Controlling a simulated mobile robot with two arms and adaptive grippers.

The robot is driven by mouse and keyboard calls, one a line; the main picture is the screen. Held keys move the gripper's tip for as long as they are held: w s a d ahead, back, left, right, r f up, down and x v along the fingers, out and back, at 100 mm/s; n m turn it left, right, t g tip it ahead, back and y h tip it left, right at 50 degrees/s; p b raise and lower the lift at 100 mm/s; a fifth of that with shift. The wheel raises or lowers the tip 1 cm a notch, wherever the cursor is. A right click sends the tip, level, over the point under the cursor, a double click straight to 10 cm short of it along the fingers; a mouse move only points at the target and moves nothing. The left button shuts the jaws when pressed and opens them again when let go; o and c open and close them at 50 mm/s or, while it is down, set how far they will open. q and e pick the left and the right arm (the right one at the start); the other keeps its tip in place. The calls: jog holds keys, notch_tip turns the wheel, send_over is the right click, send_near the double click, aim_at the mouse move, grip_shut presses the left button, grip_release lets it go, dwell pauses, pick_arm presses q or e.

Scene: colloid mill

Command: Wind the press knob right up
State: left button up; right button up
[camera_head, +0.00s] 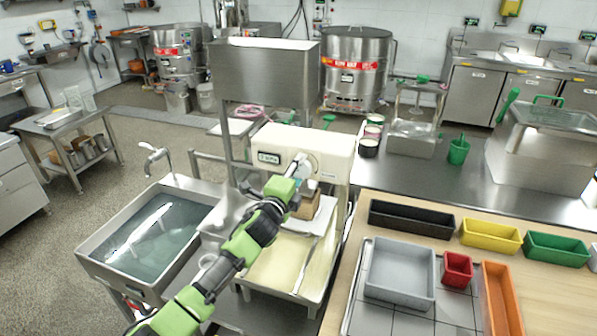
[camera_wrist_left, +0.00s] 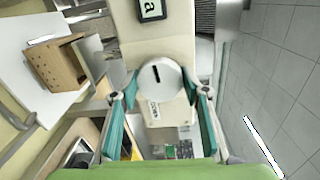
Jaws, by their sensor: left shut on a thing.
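The press knob (camera_wrist_left: 161,92) is a round white knob with a dark slot mark on its face, in the middle of the left wrist view. It sits on the front of a cream machine housing (camera_head: 335,143), which also shows in the left wrist view (camera_wrist_left: 163,35). My left gripper (camera_head: 300,168) reaches the housing's front from below left. In the left wrist view its teal fingers (camera_wrist_left: 163,80) stand on either side of the knob, shut on it. In the head view my gripper hides much of the knob. My right gripper is not in view.
A steel hopper (camera_head: 265,70) rises behind the housing. A water-filled sink (camera_head: 150,240) is at left. A wooden box (camera_head: 307,207) stands just below my gripper. At right, a worktop holds a grey tray (camera_head: 400,270) and coloured bins.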

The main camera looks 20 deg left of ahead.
pick_arm(q)
jog(key=n, duration=0.3)
jog(key=shift+f+n, duration=0.15)
jog(key=shift+n, duration=0.25)
jog(key=n, duration=0.4)
jog(key=shift+f+h, duration=0.1)
jog(key=shift+h, duration=0.2)
jog(key=n, duration=0.4)
jog(key=shift+n, duration=0.3)
jog(key=n, duration=0.4)
jog(key=shift+d+f+t, duration=0.1)
jog(key=shift+t, duration=0.2)
jog(key=shift+n, duration=0.3)
jog(key=o, duration=1.1)
jog(key=shift+s, duration=0.1)
